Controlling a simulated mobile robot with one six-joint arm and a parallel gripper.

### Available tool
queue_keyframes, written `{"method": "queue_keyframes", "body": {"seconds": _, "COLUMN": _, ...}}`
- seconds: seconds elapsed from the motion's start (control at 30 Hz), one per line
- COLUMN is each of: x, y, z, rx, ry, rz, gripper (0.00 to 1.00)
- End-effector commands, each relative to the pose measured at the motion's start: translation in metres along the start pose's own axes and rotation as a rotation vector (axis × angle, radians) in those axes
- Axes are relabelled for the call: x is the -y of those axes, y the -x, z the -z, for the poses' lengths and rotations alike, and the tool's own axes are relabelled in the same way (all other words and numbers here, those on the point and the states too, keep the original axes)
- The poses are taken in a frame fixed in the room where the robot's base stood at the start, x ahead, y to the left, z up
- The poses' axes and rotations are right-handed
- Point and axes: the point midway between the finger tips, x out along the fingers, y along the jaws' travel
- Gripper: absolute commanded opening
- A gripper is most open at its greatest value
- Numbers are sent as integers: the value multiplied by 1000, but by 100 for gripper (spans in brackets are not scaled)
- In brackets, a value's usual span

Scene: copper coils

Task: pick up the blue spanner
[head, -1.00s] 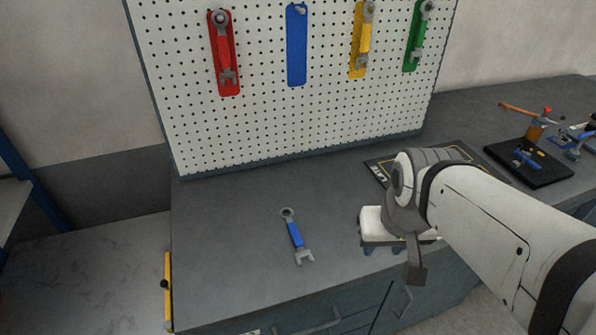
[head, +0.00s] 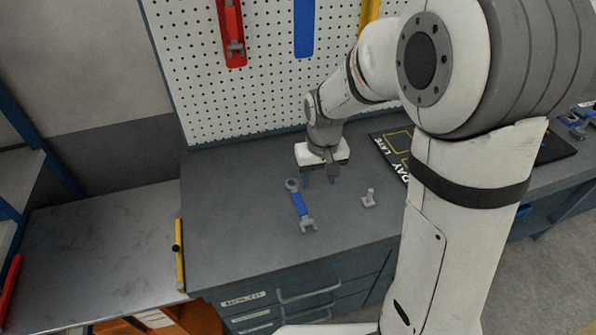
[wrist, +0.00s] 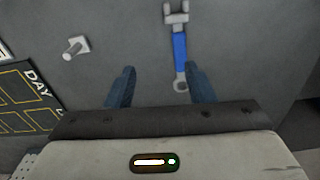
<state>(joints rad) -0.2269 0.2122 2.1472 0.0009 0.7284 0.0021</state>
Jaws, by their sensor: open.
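The blue spanner (head: 299,204) lies flat on the grey workbench, with grey metal ends and a blue handle. Its ring end is toward the pegboard and its open jaw toward the bench's front edge. My gripper (head: 320,181) is open and empty above the bench, just to the right of the ring end. In the wrist view the spanner (wrist: 179,50) shows ahead of my gripper (wrist: 160,88), with its ring end near the right finger. The spanner is not between the fingers' middle; it lies toward the right one.
A small grey peg or hook (head: 368,199) stands on the bench right of the spanner; it also shows in the wrist view (wrist: 76,47). A black mat with yellow outlines (head: 398,143) lies further right. The pegboard (head: 264,100) rises behind. A yellow bar (head: 180,257) is at the left edge.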

Motion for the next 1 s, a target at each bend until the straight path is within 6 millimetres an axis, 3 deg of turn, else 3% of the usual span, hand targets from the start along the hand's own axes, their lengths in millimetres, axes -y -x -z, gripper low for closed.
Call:
{"method": "queue_keyframes", "body": {"seconds": 0.1, "x": 17, "y": -26, "z": 18, "rx": 32, "ry": 33, "rz": 1, "gripper": 49}}
{"method": "queue_keyframes", "body": {"seconds": 0.3, "x": 30, "y": -51, "z": 31, "rx": 53, "ry": 58, "rz": 1, "gripper": 49}}
{"method": "queue_keyframes", "body": {"seconds": 1.0, "x": 35, "y": -128, "z": 29, "rx": 55, "ry": 58, "rz": 1, "gripper": 49}}
